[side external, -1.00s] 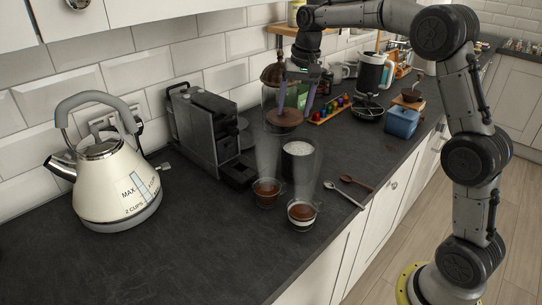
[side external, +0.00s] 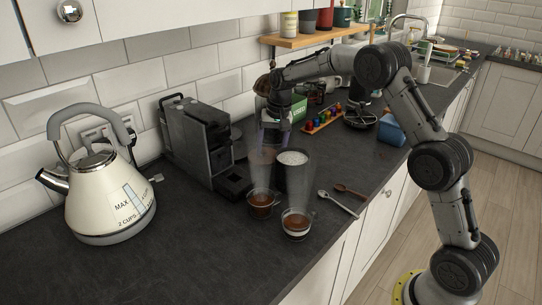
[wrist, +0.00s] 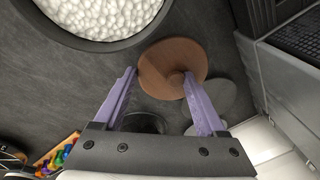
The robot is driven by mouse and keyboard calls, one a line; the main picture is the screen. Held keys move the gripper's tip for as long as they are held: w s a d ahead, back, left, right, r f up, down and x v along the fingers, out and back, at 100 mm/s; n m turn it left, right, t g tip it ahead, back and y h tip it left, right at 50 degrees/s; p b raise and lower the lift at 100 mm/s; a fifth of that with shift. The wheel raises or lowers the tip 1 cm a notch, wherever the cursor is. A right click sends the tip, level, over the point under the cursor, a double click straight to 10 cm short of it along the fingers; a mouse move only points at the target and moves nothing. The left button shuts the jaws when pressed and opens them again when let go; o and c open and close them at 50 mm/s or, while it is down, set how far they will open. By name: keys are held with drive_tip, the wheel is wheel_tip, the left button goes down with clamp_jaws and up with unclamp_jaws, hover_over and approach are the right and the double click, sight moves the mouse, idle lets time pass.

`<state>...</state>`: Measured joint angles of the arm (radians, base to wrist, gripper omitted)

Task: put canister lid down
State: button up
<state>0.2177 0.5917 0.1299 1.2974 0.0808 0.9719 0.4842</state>
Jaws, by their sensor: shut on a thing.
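My gripper (side external: 273,137) points down over the worktop, between the coffee machine and a dark cup of white contents. A round brown wooden lid (wrist: 165,55) shows between and beyond the purple fingers of my gripper (wrist: 160,80) in the wrist view. The fingers are shut on the lid, seemingly at its small knob. In the side view the lid (side external: 262,156) is a faint brown disc below the fingers, partly veiled by steam. I cannot tell whether it touches the worktop.
The dark cup (side external: 291,160) stands close to the lid; its rim also shows in the wrist view (wrist: 150,28). Two glass coffee cups (side external: 263,203) (side external: 297,222) stand in front. The coffee machine (side external: 200,140) is at left, the kettle (side external: 108,195) farther left. Two spoons (side external: 337,203) (side external: 351,190) lie right.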

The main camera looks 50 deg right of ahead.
drive_tip(key=shift+f, duration=1.25)
drive_tip(key=shift+f, duration=0.1)
drive_tip(key=o, duration=1.3)
wheel_tip(320, 180, up, 11)
drive_tip(key=s, duration=0.2)
drive_tip(key=s+a+r+n, duration=0.2)
drive_tip(key=s+a+r, duration=0.1)
drive_tip(key=s+r, duration=0.4)
drive_tip(key=s+a+r+n+t, duration=0.1)
drive_tip(key=s+a, duration=0.1)
drive_tip(key=s, duration=0.3)
drive_tip(key=s+a+r+n+t, duration=0.1)
drive_tip(key=s+a+r, duration=0.1)
drive_tip(key=s, duration=0.4)
drive_tip(key=s+a+f+n, duration=0.1)
drive_tip(key=s+f+n, duration=0.1)
drive_tip(key=s, duration=0.7)
drive_tip(key=s+a+f+n+t, duration=0.1)
drive_tip(key=s+f, duration=0.3)
drive_tip(key=s, duration=0.5)
drive_tip(key=shift+a+f+n+t, duration=0.3)
drive_tip(key=shift+a+f+n, duration=0.05)
drive_tip(key=shift+a+n, duration=0.45)
